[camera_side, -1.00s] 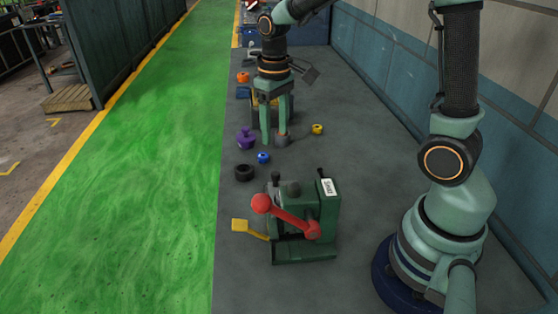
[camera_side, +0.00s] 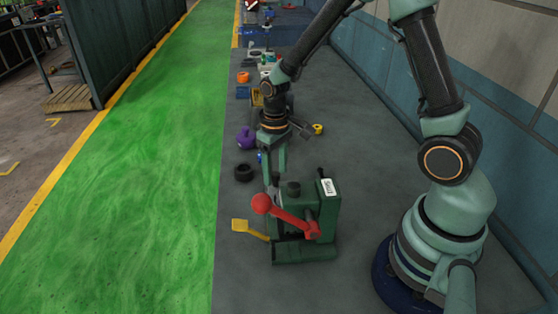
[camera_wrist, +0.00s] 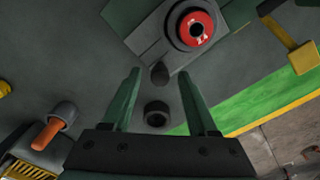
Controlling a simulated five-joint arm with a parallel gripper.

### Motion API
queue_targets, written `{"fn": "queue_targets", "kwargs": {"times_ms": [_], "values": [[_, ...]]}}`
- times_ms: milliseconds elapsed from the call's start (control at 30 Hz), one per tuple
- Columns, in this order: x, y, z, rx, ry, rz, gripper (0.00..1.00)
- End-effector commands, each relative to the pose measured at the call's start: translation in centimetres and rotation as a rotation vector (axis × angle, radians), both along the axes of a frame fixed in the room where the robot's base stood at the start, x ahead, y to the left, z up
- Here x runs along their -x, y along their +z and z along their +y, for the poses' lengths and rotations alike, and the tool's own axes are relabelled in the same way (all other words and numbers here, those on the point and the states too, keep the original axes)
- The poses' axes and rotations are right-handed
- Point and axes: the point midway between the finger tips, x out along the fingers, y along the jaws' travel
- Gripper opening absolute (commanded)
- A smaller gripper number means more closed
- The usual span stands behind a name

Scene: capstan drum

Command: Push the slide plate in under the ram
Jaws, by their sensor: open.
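The green press (camera_side: 305,252) stands on the grey bench, with a red-knobbed lever (camera_side: 285,215) across its front. A yellow tab (camera_side: 240,225), which looks like the slide plate's handle, sticks out from its left side on a thin yellow arm. The tab also shows at upper right in the wrist view (camera_wrist: 303,58). The ram and the plate under it are hard to make out behind the lever. My gripper (camera_side: 273,183) is open and empty, low at the press's far side. In the wrist view my gripper (camera_wrist: 158,73) has its fingers apart, with a dark knob between the tips.
A black ring (camera_side: 244,172) lies left of my gripper. A purple piece (camera_side: 246,138), a yellow ring (camera_side: 317,129) and an orange ring (camera_side: 243,77) lie farther back. The green floor lies left of the bench edge.

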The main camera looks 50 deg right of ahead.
Motion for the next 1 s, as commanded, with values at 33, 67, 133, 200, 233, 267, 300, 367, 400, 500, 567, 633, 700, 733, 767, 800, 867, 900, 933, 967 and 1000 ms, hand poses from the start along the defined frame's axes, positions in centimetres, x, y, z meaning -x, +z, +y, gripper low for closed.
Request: {"fn": "queue_targets", "kwargs": {"times_ms": [33, 67, 133, 200, 233, 267, 300, 367, 400, 500, 567, 633, 700, 733, 767, 800, 867, 900, 933, 967, 1000], "values": [[0.00, -0.02, 0.00, 0.000, 0.000, 0.000, 0.59], [0.00, -0.01, 0.00, 0.000, 0.000, 0.000, 0.59], [0.01, 0.00, 0.00, 0.000, 0.000, 0.000, 0.59], [0.01, 0.01, 0.00, 0.000, 0.000, 0.000, 0.44], [0.01, 0.01, 0.00, 0.000, 0.000, 0.000, 0.32], [0.01, 0.02, 0.00, 0.000, 0.000, 0.000, 0.21], [0.01, 0.02, 0.00, 0.000, 0.000, 0.000, 0.05], [0.00, 0.03, 0.00, 0.000, 0.000, 0.000, 0.00], [0.00, 0.03, 0.00, 0.000, 0.000, 0.000, 0.00], [0.00, 0.04, 0.00, 0.000, 0.000, 0.000, 0.00], [0.00, 0.04, 0.00, 0.000, 0.000, 0.000, 0.00], [-0.01, 0.05, 0.01, 0.000, 0.000, 0.000, 0.00], [-0.01, 0.05, 0.01, 0.000, 0.000, 0.000, 0.00], [-0.01, 0.06, 0.01, 0.000, 0.000, 0.000, 0.00], [-0.01, 0.06, 0.01, 0.000, 0.000, 0.000, 0.00], [-0.01, 0.06, 0.01, 0.000, 0.000, 0.000, 0.00], [-0.02, 0.07, 0.01, 0.000, 0.000, 0.000, 0.00], [-0.02, 0.07, 0.01, 0.000, 0.000, 0.000, 0.00], [-0.02, 0.07, 0.01, 0.000, 0.000, 0.000, 0.00], [-0.02, 0.07, 0.01, 0.000, 0.000, 0.000, 0.00], [-0.02, 0.08, 0.01, 0.000, 0.000, 0.000, 0.00]]}}
